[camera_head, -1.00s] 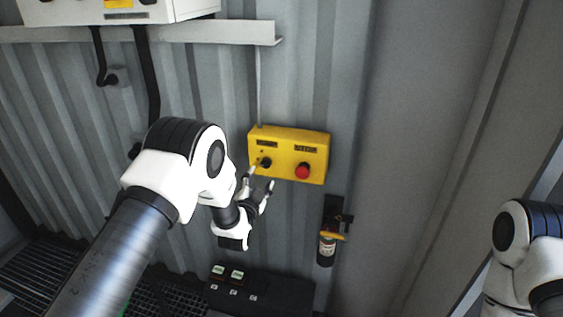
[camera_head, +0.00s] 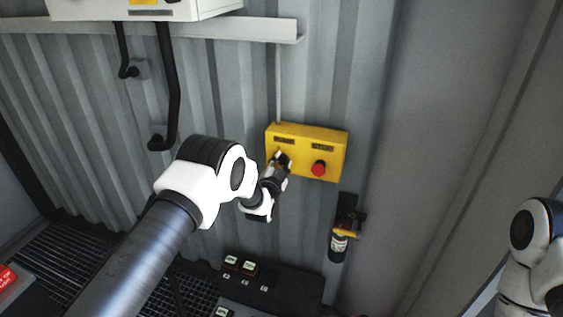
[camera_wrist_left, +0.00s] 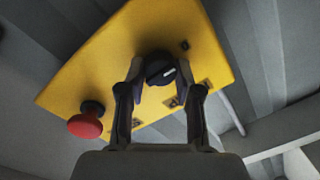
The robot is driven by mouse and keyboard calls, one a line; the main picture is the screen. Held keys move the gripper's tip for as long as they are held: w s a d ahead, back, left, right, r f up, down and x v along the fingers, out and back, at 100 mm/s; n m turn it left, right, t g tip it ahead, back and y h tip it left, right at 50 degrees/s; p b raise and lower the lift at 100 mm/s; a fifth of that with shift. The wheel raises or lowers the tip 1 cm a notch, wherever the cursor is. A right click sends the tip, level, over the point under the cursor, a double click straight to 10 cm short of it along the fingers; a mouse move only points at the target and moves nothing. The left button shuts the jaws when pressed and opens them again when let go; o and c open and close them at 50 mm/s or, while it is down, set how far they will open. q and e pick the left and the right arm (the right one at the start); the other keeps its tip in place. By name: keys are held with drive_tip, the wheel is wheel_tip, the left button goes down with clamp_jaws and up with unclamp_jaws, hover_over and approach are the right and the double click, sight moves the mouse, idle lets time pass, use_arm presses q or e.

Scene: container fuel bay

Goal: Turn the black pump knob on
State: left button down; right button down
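The black pump knob (camera_wrist_left: 160,68) sits on the yellow control box (camera_wrist_left: 90,75) and has a pale pointer line. In the left wrist view my left gripper (camera_wrist_left: 165,80) is open, with one finger on each side of the knob and gaps that seem to remain. In the head view the left gripper (camera_head: 279,163) is at the left part of the yellow box (camera_head: 333,159), and its fingertips partly hide the knob. My right arm shows at the right edge, but its gripper is out of view.
A red stop button (camera_head: 318,168) sits beside the knob, also in the left wrist view (camera_wrist_left: 86,122). A black unit with labels (camera_head: 290,285) stands lower down. The corrugated wall is close behind.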

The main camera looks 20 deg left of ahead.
use_arm(q)
drive_tip(key=shift+m+b, duration=0.5)
drive_tip(key=shift+b, duration=0.35)
drive_tip(key=m+b, duration=0.7)
drive_tip(key=b, duration=0.2)
drive_tip(key=shift+f, duration=0.2)
drive_tip(key=m+b, duration=0.2)
drive_tip(key=shift+m+t, duration=0.3)
drive_tip(key=shift+m, duration=0.1)
drive_tip(key=shift+r+m+b, duration=0.2)
drive_tip(key=shift+m+b, duration=0.6)
drive_tip(key=shift+b, duration=0.15)
drive_tip(key=c, duration=0.8)
unclamp_jaws()
drive_tip(key=shift+f, duration=0.1)
